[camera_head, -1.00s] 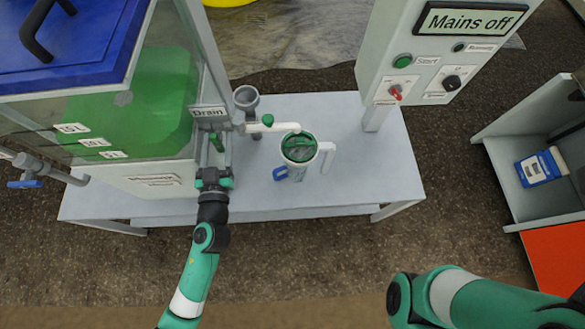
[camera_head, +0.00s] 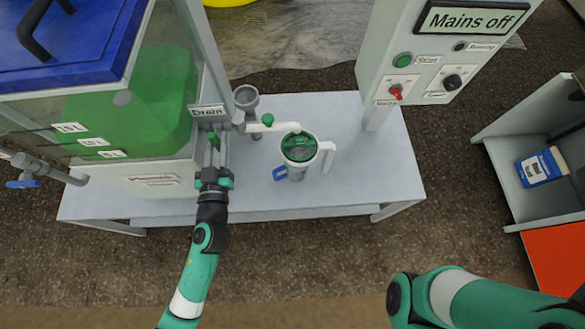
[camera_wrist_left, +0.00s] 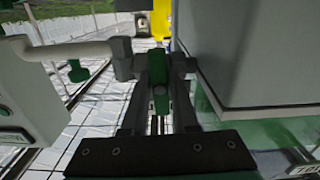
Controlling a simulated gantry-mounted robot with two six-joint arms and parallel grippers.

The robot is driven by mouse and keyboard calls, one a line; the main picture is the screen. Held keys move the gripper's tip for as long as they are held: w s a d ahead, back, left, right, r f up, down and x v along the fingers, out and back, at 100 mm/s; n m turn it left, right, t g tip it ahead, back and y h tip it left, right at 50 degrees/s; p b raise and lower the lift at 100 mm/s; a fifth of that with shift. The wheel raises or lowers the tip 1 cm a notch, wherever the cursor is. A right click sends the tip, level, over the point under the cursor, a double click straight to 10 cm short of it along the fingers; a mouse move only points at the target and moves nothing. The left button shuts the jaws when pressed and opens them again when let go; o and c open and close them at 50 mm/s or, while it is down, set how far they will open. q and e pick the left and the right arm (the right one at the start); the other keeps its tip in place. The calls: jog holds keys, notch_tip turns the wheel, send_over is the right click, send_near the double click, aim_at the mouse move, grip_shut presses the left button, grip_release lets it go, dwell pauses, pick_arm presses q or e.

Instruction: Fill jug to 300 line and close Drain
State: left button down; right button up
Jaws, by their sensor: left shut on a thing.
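The jug (camera_head: 300,168) is clear with a white handle on its right. It stands upright on the bench below the end of a white spout pipe (camera_head: 278,127). Green liquid shows inside it; I cannot read its level lines. The green Drain handle (camera_head: 214,141) is below the Drain label (camera_head: 207,111), beside the tank. My left gripper (camera_head: 214,158) is at this handle. In the left wrist view the green handle (camera_wrist_left: 159,82) is between the fingers, and the gripper is shut on it. My right arm shows at lower right; its gripper is out of view.
The tank (camera_head: 120,110) with green liquid stands close left of my left gripper. A control box (camera_head: 430,55) reading "Mains off" is at upper right. The grey bench (camera_head: 375,180) is clear right of the jug. A blue device (camera_head: 542,168) sits on the right shelf.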

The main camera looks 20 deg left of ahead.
pick_arm(q)
jog(key=n+b, duration=0.9)
jog(key=n, duration=0.1)
jog(key=shift+f, duration=0.35)
jog(key=shift+r+n, duration=0.25)
jog(key=shift+n, duration=0.25)
jog(key=shift+r, duration=0.1)
dwell(1.1)
